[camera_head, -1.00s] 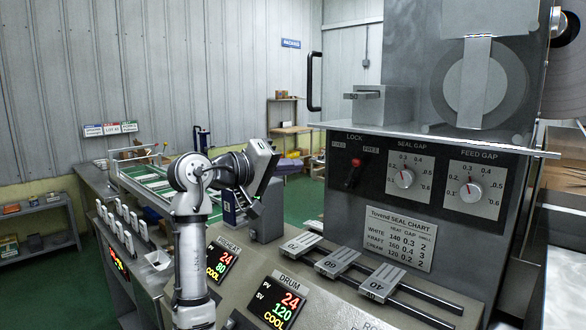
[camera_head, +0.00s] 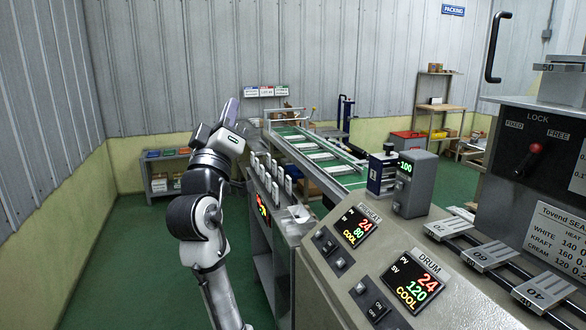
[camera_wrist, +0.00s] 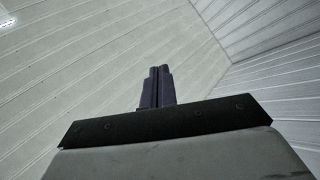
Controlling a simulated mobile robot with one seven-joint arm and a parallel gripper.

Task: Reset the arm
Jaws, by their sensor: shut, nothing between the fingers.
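My arm stands at the left of the head view, folded upward and clear of the machine. My gripper (camera_head: 230,110) is at its upper end, pointing up in front of the corrugated wall. In the wrist view my gripper (camera_wrist: 158,72) shows its two dark fingers pressed together with nothing between them. Behind the fingers are only pale wall and ceiling panels. The gripper touches nothing.
The wrapping machine's console (camera_head: 375,270) with lit displays fills the lower right. A green conveyor (camera_head: 330,155) runs behind it. A low shelf (camera_head: 165,165) with boxes stands at the back left. Green floor (camera_head: 125,265) left of my arm is free.

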